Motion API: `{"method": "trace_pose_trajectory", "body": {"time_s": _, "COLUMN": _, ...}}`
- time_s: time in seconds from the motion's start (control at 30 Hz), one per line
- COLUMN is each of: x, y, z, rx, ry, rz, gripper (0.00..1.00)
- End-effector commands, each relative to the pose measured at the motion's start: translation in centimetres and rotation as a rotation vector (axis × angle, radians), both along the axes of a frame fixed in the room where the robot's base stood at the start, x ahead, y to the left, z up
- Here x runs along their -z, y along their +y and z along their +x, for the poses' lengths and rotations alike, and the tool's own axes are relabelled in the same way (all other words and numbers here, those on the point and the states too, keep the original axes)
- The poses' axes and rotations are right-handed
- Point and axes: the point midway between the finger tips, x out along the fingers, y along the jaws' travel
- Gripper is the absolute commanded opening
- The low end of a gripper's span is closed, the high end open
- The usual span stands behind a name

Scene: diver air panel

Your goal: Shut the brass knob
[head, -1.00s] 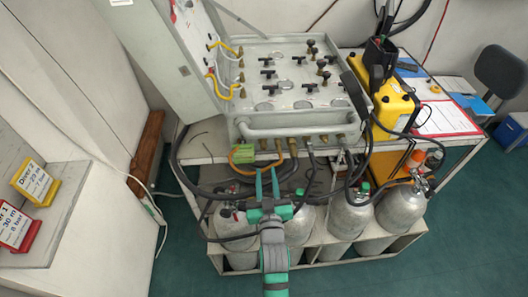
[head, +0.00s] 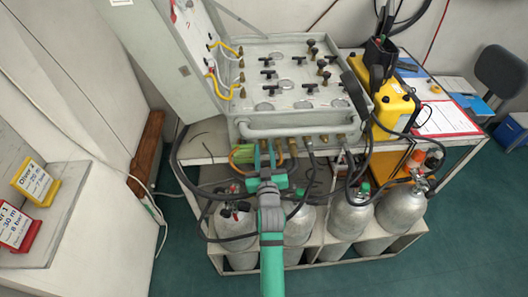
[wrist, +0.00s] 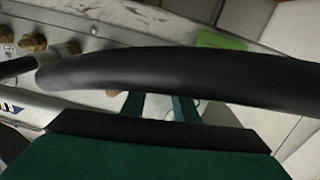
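The air panel (head: 258,92) stands on the table with several dark T-handled valves on its sloping face. A few upright knobs with brass-coloured stems (head: 320,66) stand at its right half; I cannot tell which is the brass knob meant. My gripper (head: 264,150) is below the panel's front edge, by the front rail and hose fittings, well short of those knobs. Its two fingers are apart with nothing seen between them. In the wrist view the fingers (wrist: 158,106) are partly hidden behind a thick black hose (wrist: 170,75). Brass fittings (wrist: 70,48) show at upper left there.
A grey rail (head: 290,129) runs along the panel's front, with brass hose fittings (head: 324,138) under it. Black hoses loop around my arm. Silver cylinders (head: 348,212) stand on the shelf below. A yellow case (head: 382,96) is right of the panel; the open cabinet door (head: 160,55) is left.

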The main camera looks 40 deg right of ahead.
Motion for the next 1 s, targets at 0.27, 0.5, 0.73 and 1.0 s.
{"method": "trace_pose_trajectory", "body": {"time_s": 0.27, "x": -0.01, "y": 0.08, "z": -0.01, "rx": 0.000, "ry": 0.000, "rz": 0.000, "gripper": 0.03}}
{"method": "trace_pose_trajectory", "body": {"time_s": 0.5, "x": -0.01, "y": 0.00, "z": -0.06, "rx": 0.000, "ry": -0.003, "rz": 0.005, "gripper": 0.00}}
{"method": "trace_pose_trajectory", "body": {"time_s": 0.73, "x": -0.02, "y": 0.03, "z": -0.06, "rx": 0.000, "ry": -0.038, "rz": 0.062, "gripper": 0.00}}
{"method": "trace_pose_trajectory", "body": {"time_s": 1.0, "x": -0.03, "y": 0.04, "z": -0.04, "rx": 0.000, "ry": -0.141, "rz": 0.230, "gripper": 0.00}}
